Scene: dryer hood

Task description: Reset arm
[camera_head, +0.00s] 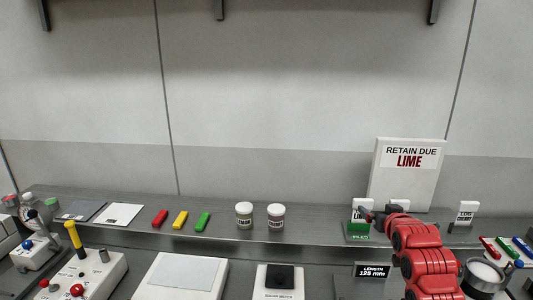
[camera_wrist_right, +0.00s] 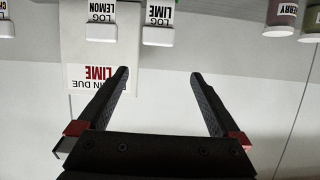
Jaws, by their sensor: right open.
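My right arm is red and comes in from the lower right in the head view. Its dark right gripper (camera_head: 377,213) is over the shelf, close to a green holder (camera_head: 358,229) with a white card behind it. I cannot tell in this view whether they touch. In the right wrist view the two black fingers of the right gripper (camera_wrist_right: 158,73) are wide apart with nothing between them. That view is upside down, with the LIME sign (camera_wrist_right: 88,50) beyond the fingers. My left gripper is in neither view.
The RETAIN DUE LIME sign (camera_head: 408,172) stands behind the arm. Two lidded jars (camera_head: 244,215), red, yellow and green bars (camera_head: 181,219) and a white card (camera_head: 467,213) are on the shelf. A joystick box (camera_head: 85,275) is at lower left.

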